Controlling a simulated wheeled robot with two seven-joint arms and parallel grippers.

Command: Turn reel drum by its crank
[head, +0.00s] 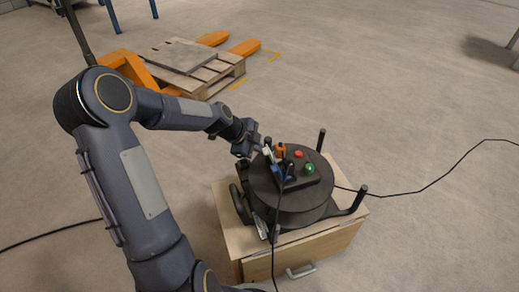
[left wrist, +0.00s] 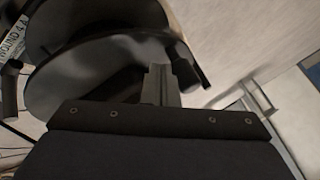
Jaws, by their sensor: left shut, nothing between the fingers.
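The black reel drum (head: 300,205) lies flat on a wooden cabinet, with a control box (head: 312,180) on top bearing a red and a green button. In the left wrist view its dark round flanges (left wrist: 95,75) fill the upper left. My left gripper (head: 258,146) is beside the drum's far-left edge in the head view. In the left wrist view its fingers (left wrist: 160,84) are shut and empty, in front of the flange. I cannot clearly make out the crank; a dark stub (left wrist: 188,62) shows near the flange edge. My right gripper is out of view.
Upright dark posts (head: 321,140) stand around the drum. The wooden cabinet (head: 300,255) has a drawer handle. Black cables (head: 420,188) run off across the floor. An orange pallet jack (head: 245,48) and wooden pallet (head: 215,75) are behind. The floor at right is mostly clear.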

